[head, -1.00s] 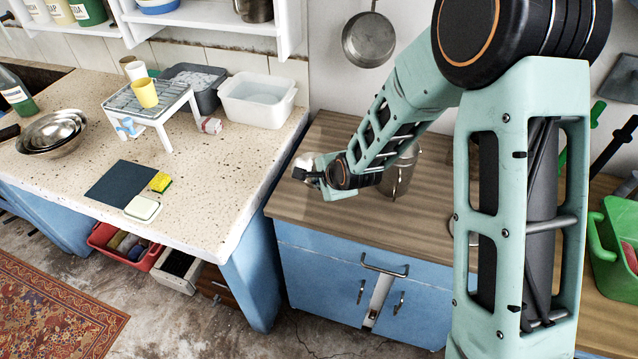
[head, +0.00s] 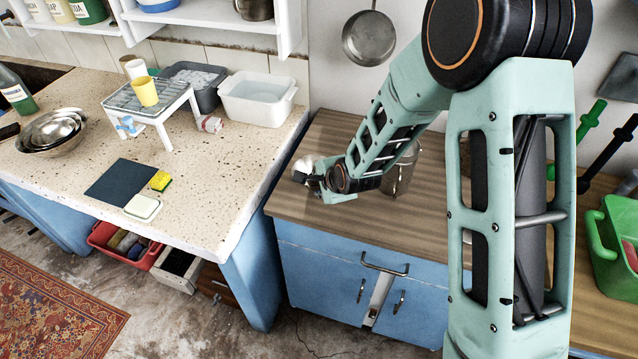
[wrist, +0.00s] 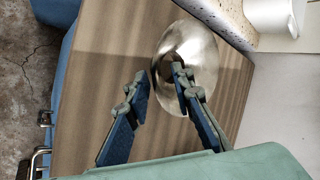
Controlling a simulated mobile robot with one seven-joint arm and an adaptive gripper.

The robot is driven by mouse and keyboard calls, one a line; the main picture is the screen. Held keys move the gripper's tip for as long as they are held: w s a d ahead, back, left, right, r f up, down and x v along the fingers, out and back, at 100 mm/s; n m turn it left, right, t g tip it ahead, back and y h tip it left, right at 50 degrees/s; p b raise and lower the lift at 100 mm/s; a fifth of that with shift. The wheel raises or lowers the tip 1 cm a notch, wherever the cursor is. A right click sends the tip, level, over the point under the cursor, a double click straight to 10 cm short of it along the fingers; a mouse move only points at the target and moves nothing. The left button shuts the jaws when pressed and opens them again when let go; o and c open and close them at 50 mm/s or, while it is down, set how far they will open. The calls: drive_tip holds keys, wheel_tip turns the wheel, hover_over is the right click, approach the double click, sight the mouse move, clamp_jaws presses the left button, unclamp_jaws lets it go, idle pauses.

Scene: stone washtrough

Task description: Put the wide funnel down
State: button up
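The wide funnel (wrist: 198,50) is a shiny metal cone with a dark round opening. In the wrist view it appears to sit on the wooden worktop (wrist: 95,75), near the worktop's edge. In the head view only part of the funnel (head: 303,165) shows beyond my gripper (head: 306,180). In the wrist view my gripper (wrist: 161,73) has its two fingers apart, on either side of the dark opening. The right finger overlaps the funnel in the picture; a gap shows beside the left finger. Whether the right finger touches the funnel, I cannot tell.
A metal canister (head: 400,175) stands on the wooden worktop, partly behind my arm. The speckled stone counter (head: 215,185) to the left holds a white tub (head: 257,105) and a small rack (head: 160,110). A green crate (head: 605,240) is at the right. The worktop's front is bare.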

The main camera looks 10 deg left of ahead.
drive_tip(key=shift+r, duration=0.1)
drive_tip(key=shift+r, duration=0.2)
drive_tip(key=p+v, duration=0.1)
drive_tip(key=v, duration=1)
drive_tip(key=shift+s+d+r+p, duration=0.2)
drive_tip(key=shift+s+r+p, duration=0.05)
drive_tip(key=shift+p, duration=0.1)
